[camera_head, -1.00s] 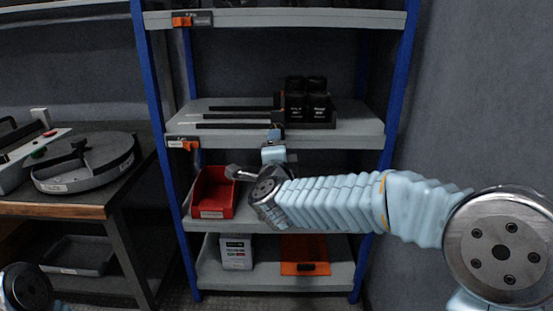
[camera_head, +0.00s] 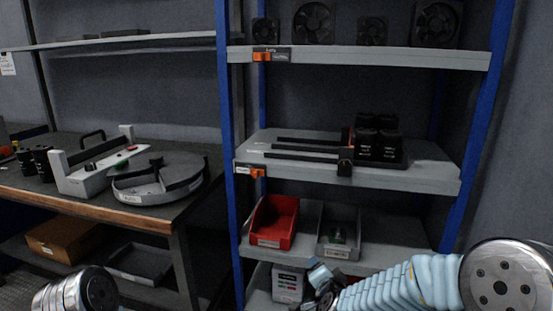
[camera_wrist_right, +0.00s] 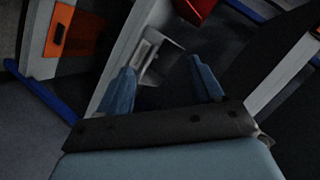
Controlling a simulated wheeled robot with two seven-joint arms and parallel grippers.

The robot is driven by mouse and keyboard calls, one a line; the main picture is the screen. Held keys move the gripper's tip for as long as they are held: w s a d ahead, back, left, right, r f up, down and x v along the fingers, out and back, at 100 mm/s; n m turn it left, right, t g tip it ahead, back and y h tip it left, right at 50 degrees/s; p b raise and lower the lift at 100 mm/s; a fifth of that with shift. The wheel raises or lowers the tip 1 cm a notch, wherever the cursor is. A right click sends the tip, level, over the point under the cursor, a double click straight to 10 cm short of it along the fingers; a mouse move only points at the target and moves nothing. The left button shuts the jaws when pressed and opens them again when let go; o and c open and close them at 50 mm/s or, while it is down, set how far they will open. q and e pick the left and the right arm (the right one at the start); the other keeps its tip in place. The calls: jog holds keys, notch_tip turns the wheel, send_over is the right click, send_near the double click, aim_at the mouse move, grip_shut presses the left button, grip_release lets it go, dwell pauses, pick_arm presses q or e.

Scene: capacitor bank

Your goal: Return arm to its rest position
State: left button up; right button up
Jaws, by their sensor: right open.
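My right arm (camera_head: 400,285) is a light-blue ribbed arm at the lower right of the head view. Its gripper (camera_head: 322,275) is low in front of the lower shelves, below the grey bin. In the right wrist view the two blue fingers (camera_wrist_right: 163,72) are spread apart with nothing between them. The black capacitor block (camera_head: 378,145) stands on the middle shelf (camera_head: 420,178), apart from the gripper. A small dark piece (camera_head: 345,162) is at that shelf's front edge. A silver joint of my left arm shows at the lower left; its gripper is out of view.
A red bin (camera_head: 273,222) and a grey bin (camera_head: 340,232) sit on the shelf below. A white box (camera_head: 288,283) is on the bottom shelf. Blue posts (camera_head: 483,110) frame the rack. A workbench (camera_head: 90,205) with a round grey device stands left.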

jog(key=s+f+n+g+y, duration=0.1)
jog(key=s+f+n+g, duration=0.15)
jog(key=f, duration=0.55)
jog(key=s+f+n+g+y, duration=0.1)
jog(key=s+f+g, duration=0.1)
jog(key=s+f, duration=0.35)
jog(key=s+a+f+n+g+y, duration=0.2)
jog(key=s+f+n+g, duration=0.3)
jog(key=s+f, duration=1.2)
jog(key=s+g, duration=0.3)
jog(key=s, duration=0.1)
jog(key=shift+a+n+y, duration=0.3)
jog(key=shift+a+n, duration=0.05)
